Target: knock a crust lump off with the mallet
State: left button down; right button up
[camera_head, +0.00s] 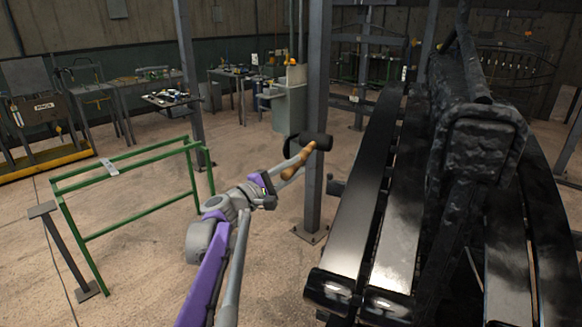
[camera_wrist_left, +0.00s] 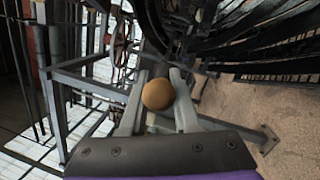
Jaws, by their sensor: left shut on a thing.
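My left gripper (camera_head: 288,168) is shut on the tan wooden handle of the mallet (camera_head: 299,160). The mallet's dark cylindrical head (camera_head: 316,141) shows just past the fingers, in front of a grey steel post. In the left wrist view the rounded handle end (camera_wrist_left: 158,94) sits between the two grey fingers (camera_wrist_left: 158,108). A dark, rough, crusted mass (camera_head: 480,145) stands over the leaf springs at the right, apart from the mallet. I cannot tell a single crust lump apart on it. My right gripper is not in view.
Long, shiny dark leaf springs (camera_head: 405,225) fill the right side. The grey post (camera_head: 316,200) stands close to the mallet. A green rail frame (camera_head: 130,225) stands at the left on open floor. Workbenches (camera_head: 235,73) line the back.

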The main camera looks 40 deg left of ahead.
pick_arm(q)
jog(key=shift+w+d+f+p, duration=0.1)
jog(key=shift+w+d+f, duration=0.15)
jog(key=shift+d, duration=0.65)
jog(key=shift+w+d+f+p, duration=0.1)
jog(key=shift+w+d+f, duration=0.15)
jog(key=shift+d, duration=0.6)
jog(key=shift+w+d+f+p, duration=0.1)
jog(key=shift+w+d+f, duration=0.15)
jog(key=shift+d, duration=0.65)
jog(key=shift+d, duration=0.1)
